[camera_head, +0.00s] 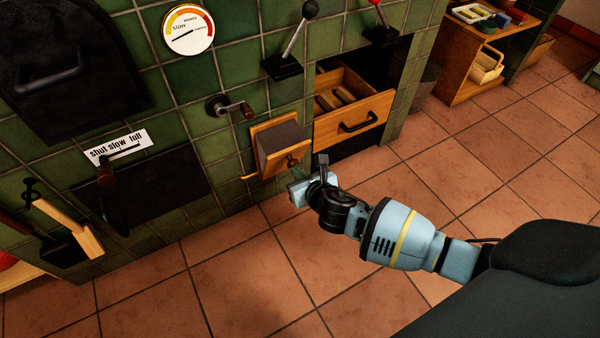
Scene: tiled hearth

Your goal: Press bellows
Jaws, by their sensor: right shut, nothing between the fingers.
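The bellows (283,144) is mounted on the green tiled front of the hearth. It has a wooden plate, a grey-brown body that stands out from the wall, and a small dark knob low on its face. My right gripper (308,178) is just below and to the right of the bellows, near its lower edge. It is shut and holds nothing. I cannot tell whether it touches the bellows. My left gripper is out of view.
An open wooden drawer (352,121) holding several blocks juts out right of the bellows. A crank (230,107) is up and left, and a black-knobbed lever (294,42) is above. A round dial (188,30) is on the wall. The tiled floor (220,285) is clear.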

